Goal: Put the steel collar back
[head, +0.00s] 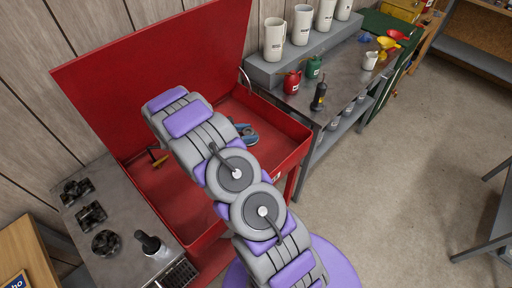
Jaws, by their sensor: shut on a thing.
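I cannot pick out the steel collar in the head view. My grey and purple arm reaches from the lower middle up and left over an open red tub (165,185) with its lid (150,70) raised. A blue and grey item (247,133) lies in the tub just right of the arm.
A grey side bench (125,215) at left holds dark metal parts (90,213) and a dark bottle-like item (148,242). A workbench (345,68) at right bears white jugs (274,38), a red can (292,82) and a green can (314,67).

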